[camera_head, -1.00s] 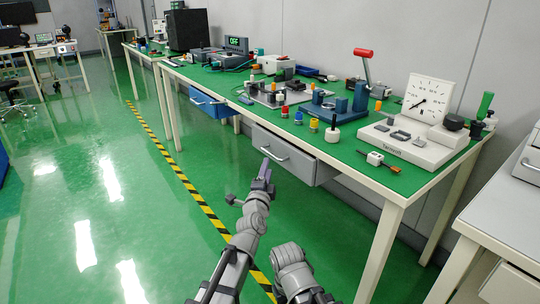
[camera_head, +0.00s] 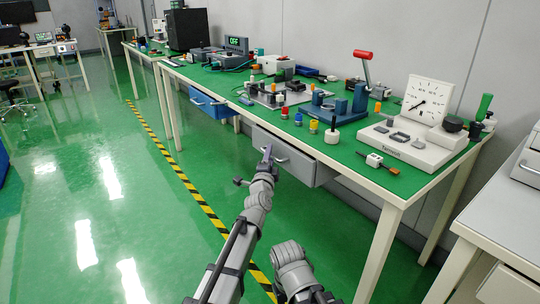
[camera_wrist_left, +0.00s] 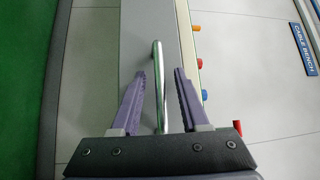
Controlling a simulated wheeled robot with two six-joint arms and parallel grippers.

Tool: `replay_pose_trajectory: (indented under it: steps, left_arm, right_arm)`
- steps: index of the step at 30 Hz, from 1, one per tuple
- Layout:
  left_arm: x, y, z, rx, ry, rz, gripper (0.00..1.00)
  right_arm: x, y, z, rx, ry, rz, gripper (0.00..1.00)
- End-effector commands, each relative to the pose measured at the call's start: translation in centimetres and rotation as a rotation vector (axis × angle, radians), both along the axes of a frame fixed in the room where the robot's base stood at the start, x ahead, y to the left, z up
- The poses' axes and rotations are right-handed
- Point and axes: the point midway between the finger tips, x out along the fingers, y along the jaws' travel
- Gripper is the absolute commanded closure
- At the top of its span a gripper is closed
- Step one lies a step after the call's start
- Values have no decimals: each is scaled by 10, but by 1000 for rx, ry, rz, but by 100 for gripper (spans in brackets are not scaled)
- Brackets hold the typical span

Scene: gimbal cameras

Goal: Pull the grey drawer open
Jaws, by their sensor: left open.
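The grey drawer (camera_head: 300,166) hangs under the green-topped bench and looks closed. It has a curved metal handle on its front. In the left wrist view the handle (camera_wrist_left: 157,75) runs lengthwise between the two purple fingers of my left gripper (camera_wrist_left: 160,80). The fingers are apart, one on each side of the handle, and I see a gap on both sides. In the head view my left gripper (camera_head: 267,155) is at the drawer front and covers part of the handle. My right arm shows low in the head view, but its gripper fingers cannot be made out.
A blue drawer (camera_head: 210,103) is farther along under the same bench. The bench top (camera_head: 345,152) carries several tools and a white dial instrument (camera_head: 428,99). A bench leg (camera_head: 380,250) stands to the right.

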Motion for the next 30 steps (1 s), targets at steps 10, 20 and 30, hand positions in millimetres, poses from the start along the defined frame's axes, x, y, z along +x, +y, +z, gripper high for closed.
replay_pose_trajectory:
  steps: [10, 20, 30]
  left_arm:
    - [0, 0, 0, 0, 0, 0, 72]
    - [-1, 0, 0, 0, 0, 0, 100]
    - [-1, 0, 0, 0, 1, 0, 100]
  right_arm:
    - [0, 0, 0, 0, 0, 0, 50]
    - [0, 0, 0, 0, 0, 0, 50]
    - [0, 0, 0, 0, 0, 0, 50]
